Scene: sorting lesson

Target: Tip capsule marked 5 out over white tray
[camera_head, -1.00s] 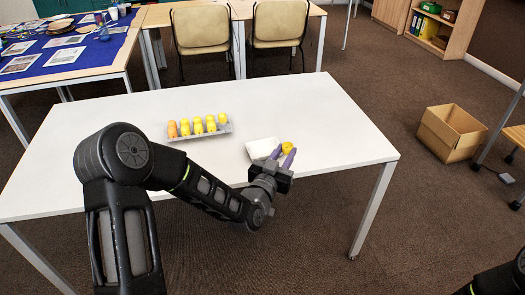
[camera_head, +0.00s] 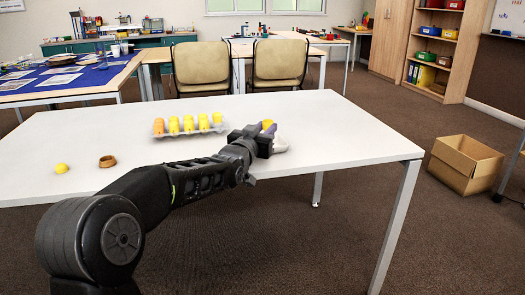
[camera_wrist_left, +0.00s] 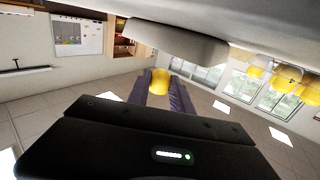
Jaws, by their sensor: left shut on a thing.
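My left gripper (camera_head: 268,132), with purple fingers, is shut on a yellow capsule (camera_head: 267,124). The left wrist view, which is upside down, shows the yellow capsule (camera_wrist_left: 160,82) between the fingertips. No number on it can be read. The white tray (camera_head: 280,147) lies on the table, partly hidden behind the gripper. In the left wrist view its pale side (camera_wrist_left: 180,42) shows close to the held capsule. Whether the capsule is right over the tray, and how far it is tilted, I cannot tell. My right gripper is out of view.
A clear carton (camera_head: 159,130) with several yellow and orange capsules stands left of the gripper on the white table (camera_head: 330,125). A small yellow piece (camera_head: 61,168) and a brown ring-like piece (camera_head: 107,161) lie at the left. A cardboard box (camera_head: 464,165) stands on the floor at right.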

